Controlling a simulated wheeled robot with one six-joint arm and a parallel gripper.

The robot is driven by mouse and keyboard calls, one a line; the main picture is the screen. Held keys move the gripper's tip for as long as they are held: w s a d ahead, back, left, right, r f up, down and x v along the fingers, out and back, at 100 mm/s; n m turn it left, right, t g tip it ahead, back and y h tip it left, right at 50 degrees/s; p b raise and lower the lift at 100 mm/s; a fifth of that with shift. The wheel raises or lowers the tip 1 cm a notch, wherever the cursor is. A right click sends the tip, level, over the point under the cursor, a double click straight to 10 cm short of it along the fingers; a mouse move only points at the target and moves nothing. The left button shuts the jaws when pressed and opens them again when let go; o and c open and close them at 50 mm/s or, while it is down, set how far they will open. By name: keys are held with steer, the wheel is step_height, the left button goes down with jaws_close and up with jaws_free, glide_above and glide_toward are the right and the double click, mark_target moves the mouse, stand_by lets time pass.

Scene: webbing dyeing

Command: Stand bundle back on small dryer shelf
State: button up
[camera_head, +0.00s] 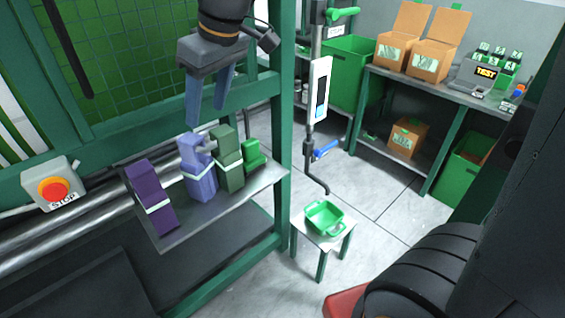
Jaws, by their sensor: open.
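My gripper (208,108) points down with its two blue fingers apart. It is empty and hangs above the small dryer shelf (225,208), over the lavender bundle. A dark purple bundle (149,198) with a pale band stands near the shelf's left end. The lavender bundle (199,178) with a pale band stands near the middle. A dark green bundle (229,165) with a pale band stands close to its right. A bright green object (253,157) sits at the shelf's right. I cannot tell whether the lavender and dark green bundles touch.
A red stop button (54,189) is left of the shelf. A green frame post stands right of the shelf. A green basket (325,216) rests on a small stool (322,239). A bench (440,86) with cardboard boxes (428,62) stands at the back right.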

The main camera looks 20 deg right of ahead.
steer(key=s+d+f+m+g+h, duration=0.1)
steer(key=s+d+f+m, duration=0.3)
steer(key=d+f, duration=0.4)
steer(key=s+d+f+m+h, duration=0.2)
steer(key=s+d+f+m, duration=0.2)
steer(key=s+d+f, duration=0.3)
steer(key=d+f, duration=0.2)
steer(key=d, duration=0.1)
steer(key=shift+f+m+g, duration=0.2)
steer(key=shift+m+g, duration=0.2)
